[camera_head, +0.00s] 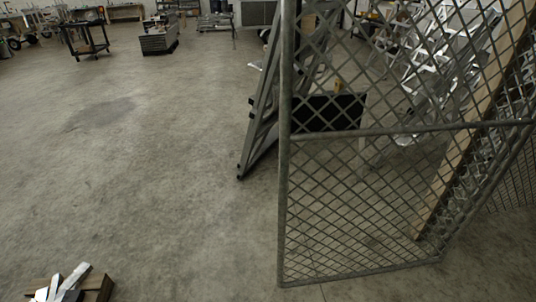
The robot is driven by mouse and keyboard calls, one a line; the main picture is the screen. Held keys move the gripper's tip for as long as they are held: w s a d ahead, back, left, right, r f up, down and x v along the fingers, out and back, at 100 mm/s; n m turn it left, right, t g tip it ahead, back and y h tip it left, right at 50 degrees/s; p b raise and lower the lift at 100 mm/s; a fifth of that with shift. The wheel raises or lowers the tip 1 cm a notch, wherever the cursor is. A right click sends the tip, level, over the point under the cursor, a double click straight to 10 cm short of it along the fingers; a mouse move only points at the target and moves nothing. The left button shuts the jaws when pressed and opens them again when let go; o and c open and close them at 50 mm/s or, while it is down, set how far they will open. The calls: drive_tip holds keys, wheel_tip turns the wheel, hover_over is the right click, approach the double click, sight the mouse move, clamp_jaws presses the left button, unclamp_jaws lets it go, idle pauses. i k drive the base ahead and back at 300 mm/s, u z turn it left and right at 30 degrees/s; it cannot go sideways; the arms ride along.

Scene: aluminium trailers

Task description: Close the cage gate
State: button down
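The cage gate (285,190) looks like a grey steel tube frame filled with diamond mesh, on the right half of the head view. Its left upright stands near the picture's centre, and a mid rail (375,133) crosses the mesh. Its bottom rail runs right to a corner where another mesh panel (490,185) angles back. The gate appears to stand at an angle to that panel; I cannot tell which side is hinged. The top of the gate is cut off, and no latch can be made out. My gripper is not in view.
A grey metal frame (262,115) leans just behind the gate's left upright. White parts (440,70) and a wooden beam (478,110) show through the mesh. A wooden box with pale pieces (68,285) sits at bottom left. The concrete floor at left is clear; carts (85,40) stand far back.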

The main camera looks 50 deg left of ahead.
sight(328, 115)
drive_tip(key=u, duration=0.7)
drive_tip(key=k, duration=0.95)
drive_tip(key=u, duration=1.7)
drive_tip(key=i, duration=1.15)
drive_tip(key=z, duration=0.35)
drive_tip(key=i, duration=0.95)
drive_tip(key=z, duration=0.6)
